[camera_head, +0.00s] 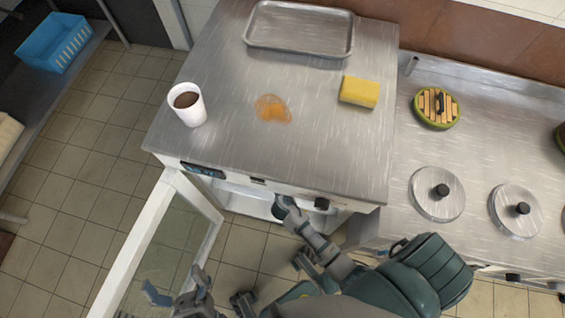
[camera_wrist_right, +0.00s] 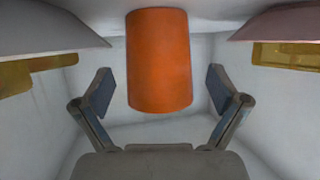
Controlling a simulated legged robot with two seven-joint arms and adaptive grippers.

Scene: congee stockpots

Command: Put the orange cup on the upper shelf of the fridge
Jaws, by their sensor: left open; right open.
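The orange cup (camera_wrist_right: 159,62) shows in the right wrist view, inside the white interior of the fridge. My right gripper (camera_wrist_right: 159,92) is open, with one finger on each side of the cup's lower part in the picture and a gap on both sides. In the head view my right arm reaches into the open front of the fridge (camera_head: 250,201) under the steel top; the orange cup and right gripper are hidden there. I cannot tell which shelf the cup is on. My left gripper (camera_head: 178,288) is open and empty near the bottom, beside the fridge door.
The fridge door (camera_head: 136,243) stands open at left. On the steel top are a white cup (camera_head: 191,112) with brown drink, an orange spill (camera_head: 273,108), a yellow sponge (camera_head: 359,92) and a metal tray (camera_head: 300,29). Stockpot lids (camera_head: 437,194) are at right.

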